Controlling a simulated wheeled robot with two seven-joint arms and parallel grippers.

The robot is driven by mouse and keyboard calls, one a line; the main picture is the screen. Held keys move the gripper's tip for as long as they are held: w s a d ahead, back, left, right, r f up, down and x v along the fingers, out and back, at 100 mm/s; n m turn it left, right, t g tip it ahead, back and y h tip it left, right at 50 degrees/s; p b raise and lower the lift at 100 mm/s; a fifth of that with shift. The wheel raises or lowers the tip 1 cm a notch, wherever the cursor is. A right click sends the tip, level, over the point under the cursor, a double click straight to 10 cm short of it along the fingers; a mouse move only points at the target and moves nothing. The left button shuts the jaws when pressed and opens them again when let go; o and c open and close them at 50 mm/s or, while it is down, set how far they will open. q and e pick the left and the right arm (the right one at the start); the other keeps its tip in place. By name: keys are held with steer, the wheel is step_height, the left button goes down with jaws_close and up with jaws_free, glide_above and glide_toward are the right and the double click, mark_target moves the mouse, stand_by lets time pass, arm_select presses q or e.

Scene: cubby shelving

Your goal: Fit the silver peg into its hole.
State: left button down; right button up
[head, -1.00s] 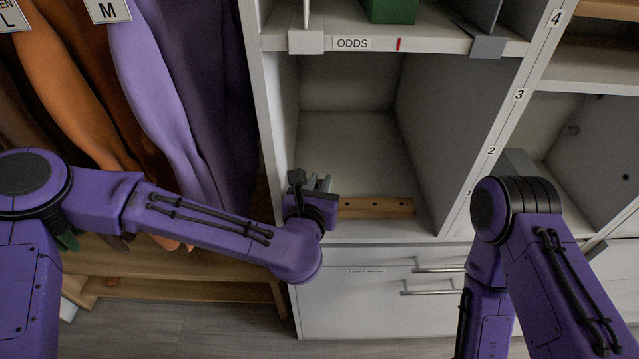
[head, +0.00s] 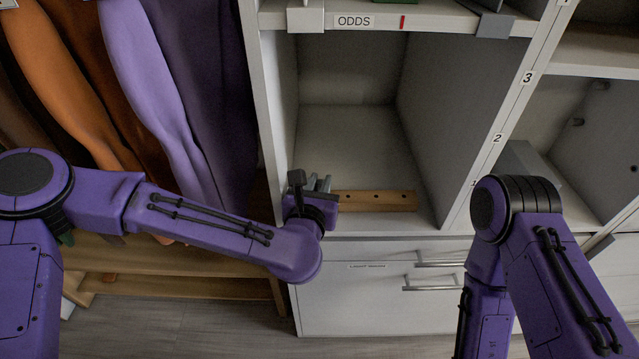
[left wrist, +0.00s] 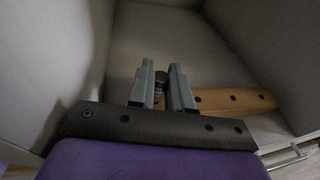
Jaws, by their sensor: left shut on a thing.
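My left gripper (head: 318,184) is at the front left of the open cubby under the ODDS label. In the left wrist view its two grey fingers (left wrist: 163,88) are closed on a small dark grey, round-topped piece (left wrist: 160,77), seemingly the silver peg. The fingers hide most of it, and I cannot make it out in the head view. A wooden strip (head: 375,200) with a row of dark holes lies along the cubby's front floor, just right of the gripper. It also shows in the left wrist view (left wrist: 235,101). The strip's left end is hidden behind the gripper. My right gripper is out of view.
The cubby's side wall (head: 445,110) stands right of the strip, and its floor (head: 350,150) behind the strip is bare. Drawers with bar handles (head: 440,264) are below. Hanging clothes (head: 170,100) are at left. An upper shelf edge (head: 430,23) runs above the opening.

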arm_select(q)
steer(key=shift+f+b, duration=0.4)
steer(key=shift+f, duration=0.1)
steer(key=c, duration=1)
jaws_free()
steer(key=shift+o, duration=0.2)
steer(key=v, duration=1)
steer(key=shift+s, duration=0.25)
steer(key=shift+r, duration=0.1)
